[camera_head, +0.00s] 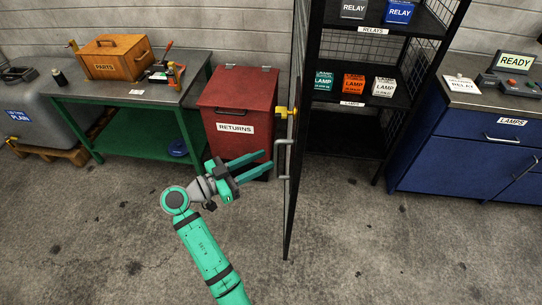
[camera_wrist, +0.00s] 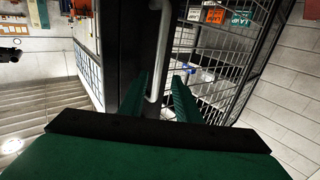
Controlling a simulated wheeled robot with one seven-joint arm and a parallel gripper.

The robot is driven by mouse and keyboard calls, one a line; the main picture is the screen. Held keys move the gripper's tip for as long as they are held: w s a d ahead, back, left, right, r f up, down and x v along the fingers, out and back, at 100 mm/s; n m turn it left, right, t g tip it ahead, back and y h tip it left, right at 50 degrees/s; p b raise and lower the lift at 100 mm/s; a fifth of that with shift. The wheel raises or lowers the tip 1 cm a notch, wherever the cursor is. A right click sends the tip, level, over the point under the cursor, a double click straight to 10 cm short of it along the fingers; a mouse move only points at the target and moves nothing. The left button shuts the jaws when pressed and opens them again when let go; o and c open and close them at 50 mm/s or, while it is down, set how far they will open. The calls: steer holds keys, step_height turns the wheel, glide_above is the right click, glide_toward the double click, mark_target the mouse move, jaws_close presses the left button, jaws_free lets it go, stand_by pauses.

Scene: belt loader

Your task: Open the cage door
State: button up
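The cage door (camera_head: 291,215) is seen nearly edge-on in the head view. It stands swung out from the front of the black cage (camera_head: 320,110), whose shelves show openly beside it. The door carries a grey bar handle (camera_head: 279,161) and a yellow latch (camera_head: 284,112) above it. My gripper (camera_head: 269,162) is left of the handle, its fingers pointing at it. In the wrist view my gripper (camera_wrist: 160,80) is open, and the upright grey handle (camera_wrist: 161,50) shows between the two fingertips. I cannot tell whether either finger touches it.
A red returns bin (camera_head: 237,105) stands behind my gripper, beside a green workbench (camera_head: 135,115). Cage shelves hold relay and lamp boxes (camera_head: 353,84). A blue cabinet (camera_head: 455,165) stands at the right. The concrete floor (camera_head: 390,255) in front is clear.

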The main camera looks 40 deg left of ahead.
steer(key=shift+v, duration=3)
steer(key=w+d+f+n+g+y, duration=0.1)
steer(key=d+f+n+y, duration=0.2)
steer(key=f, duration=0.5)
steer(key=w+d+f+n+g+y, duration=0.1)
steer(key=d+f+n+g, duration=0.15)
steer(key=d+f, duration=0.45)
steer(key=s+d+f+n+g+y, duration=0.25)
steer(key=s+d+f, duration=0.35)
steer(key=f, duration=0.5)
steer(key=s+d+r+m+t, duration=0.1)
steer(key=s+d+r+t, duration=0.1)
steer(key=s+d+r, duration=0.5)
steer(key=s+d+r+m+t, duration=0.2)
steer(key=s+d+r, duration=0.5)
steer(key=s+d, duration=0.4)
steer(key=d, duration=0.3)
steer(key=shift+m+t, duration=0.3)
